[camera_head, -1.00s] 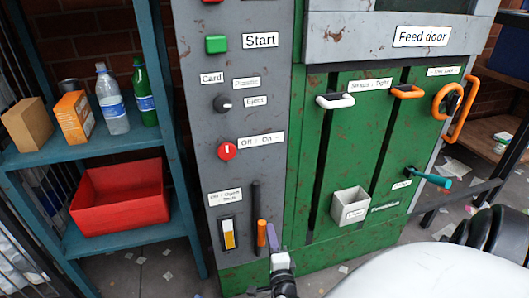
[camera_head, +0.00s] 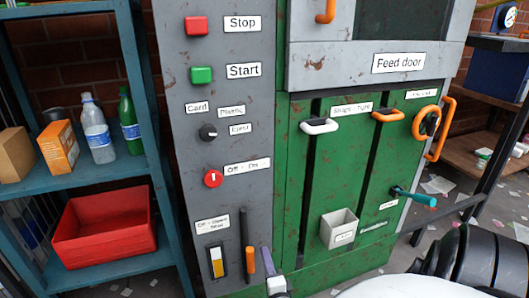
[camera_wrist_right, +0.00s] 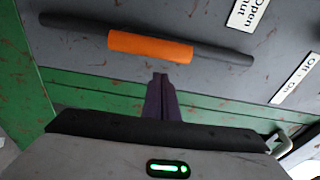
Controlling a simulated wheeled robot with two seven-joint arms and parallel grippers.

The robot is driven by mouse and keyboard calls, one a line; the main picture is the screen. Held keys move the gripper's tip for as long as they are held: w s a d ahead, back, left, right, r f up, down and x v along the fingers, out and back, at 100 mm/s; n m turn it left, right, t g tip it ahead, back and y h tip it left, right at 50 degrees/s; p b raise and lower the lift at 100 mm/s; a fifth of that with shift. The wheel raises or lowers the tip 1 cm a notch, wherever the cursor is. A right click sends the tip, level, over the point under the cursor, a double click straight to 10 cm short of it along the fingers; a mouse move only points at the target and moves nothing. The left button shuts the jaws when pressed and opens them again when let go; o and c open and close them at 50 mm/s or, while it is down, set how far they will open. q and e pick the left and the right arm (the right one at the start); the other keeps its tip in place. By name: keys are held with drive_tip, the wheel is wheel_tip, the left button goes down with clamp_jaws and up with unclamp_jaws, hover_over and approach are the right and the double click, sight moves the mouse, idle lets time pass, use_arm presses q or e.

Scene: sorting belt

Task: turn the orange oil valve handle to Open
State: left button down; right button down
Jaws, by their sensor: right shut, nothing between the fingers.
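The orange valve handle (camera_head: 250,262) is a short orange sleeve on a dark bar, low on the grey panel. In the right wrist view the orange handle (camera_wrist_right: 150,46) lies across the picture, with the dark bar showing past both ends. My right gripper (camera_head: 267,258), with purple fingers, is just right of the handle in the head view. In the wrist view its shut fingers (camera_wrist_right: 161,78) point at the handle with a small gap showing; contact cannot be told. A white Open/Shut label (camera_head: 212,225) is above left of the handle. My left gripper is out of view.
A yellow-and-white gauge (camera_head: 216,262) is left of the handle. The red Off-On knob (camera_head: 213,179) is above. A grey box (camera_head: 338,229) juts from the green front on the right. A shelf with a red bin (camera_head: 104,228) stands at left.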

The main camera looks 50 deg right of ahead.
drive_tip(key=s+d+p+v, duration=0.1)
drive_tip(key=p+v, duration=0.1)
drive_tip(key=v, duration=0.7)
drive_tip(key=shift+s, duration=0.15)
drive_tip(key=shift+a, duration=0.1)
